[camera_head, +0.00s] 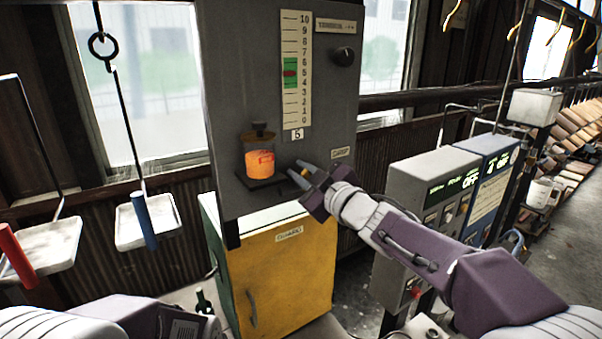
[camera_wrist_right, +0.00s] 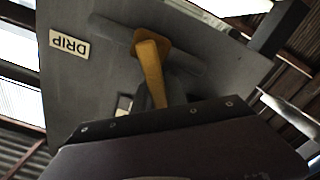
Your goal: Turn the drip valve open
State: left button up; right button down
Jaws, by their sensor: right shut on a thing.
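The drip valve (camera_wrist_right: 152,72) is a yellow lever on a grey panel, beside a label reading DRIP (camera_wrist_right: 69,45). In the right wrist view it stands out from the panel, and its near end goes behind the dark edge of my gripper. In the head view my right gripper (camera_head: 304,176) is at the panel's lower right, just right of an oiler cup with orange liquid (camera_head: 260,162). It is shut on the valve lever, which is mostly covered there. Part of my left arm shows at the lower left; its gripper is not visible.
The grey panel (camera_head: 240,75) carries a scale with a green band (camera_head: 291,60) and a black knob (camera_head: 344,53). A yellow cabinet (camera_head: 290,265) stands below. Grey and blue control boxes (camera_head: 430,185) stand close at the right. Trays (camera_head: 130,230) hang at the left.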

jog(key=c, duration=1.4)
grip_release()
jog(key=shift+o, duration=0.2)
jog(key=b+v, duration=0.1)
jog(key=v, duration=0.8)
